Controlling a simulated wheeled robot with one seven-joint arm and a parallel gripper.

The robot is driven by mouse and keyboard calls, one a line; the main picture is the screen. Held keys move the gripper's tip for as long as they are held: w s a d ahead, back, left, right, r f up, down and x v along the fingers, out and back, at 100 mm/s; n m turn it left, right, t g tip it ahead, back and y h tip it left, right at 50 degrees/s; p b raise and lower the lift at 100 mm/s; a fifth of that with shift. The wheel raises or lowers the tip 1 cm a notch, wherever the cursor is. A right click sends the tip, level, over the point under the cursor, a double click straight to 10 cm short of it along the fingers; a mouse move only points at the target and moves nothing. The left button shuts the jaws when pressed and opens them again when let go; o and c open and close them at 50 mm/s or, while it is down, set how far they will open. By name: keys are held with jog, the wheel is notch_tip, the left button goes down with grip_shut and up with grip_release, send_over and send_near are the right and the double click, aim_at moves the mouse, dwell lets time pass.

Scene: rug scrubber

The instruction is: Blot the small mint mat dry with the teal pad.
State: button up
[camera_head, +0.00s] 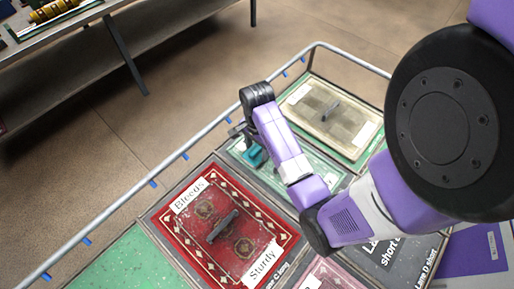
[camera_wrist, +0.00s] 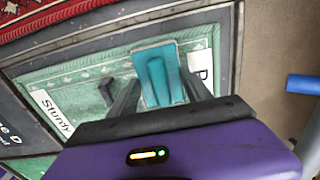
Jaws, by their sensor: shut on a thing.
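The small mint mat (camera_head: 237,147) lies in a dark-framed lane in the middle of the rack, partly hidden by my arm in the head view. In the wrist view the mint mat (camera_wrist: 75,76) shows a white label reading "Sturdy", part of another label, and a dark green handle-like piece. My gripper (camera_wrist: 155,88) is shut on the teal pad (camera_wrist: 158,70), which is over the mat's end near the frame edge. The teal pad (camera_head: 254,155) also shows below my wrist in the head view. I cannot tell whether the pad touches the mat.
A red patterned mat (camera_head: 190,238) with labels "Bleeds" and "Sturdy" lies to the left front, and a beige mat (camera_head: 310,103) lies behind. A metal rail (camera_head: 190,143) with blue clips borders the rack. A shelf (camera_head: 75,22) stands at upper left.

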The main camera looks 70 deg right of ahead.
dwell(0.4)
jog(key=shift+r, duration=2.25)
jog(key=s+d, duration=0.4)
jog(key=d, duration=0.4)
jog(key=shift+d+f, duration=0.2)
jog(key=shift+f, duration=1.75)
jog(key=shift+f, duration=0.4)
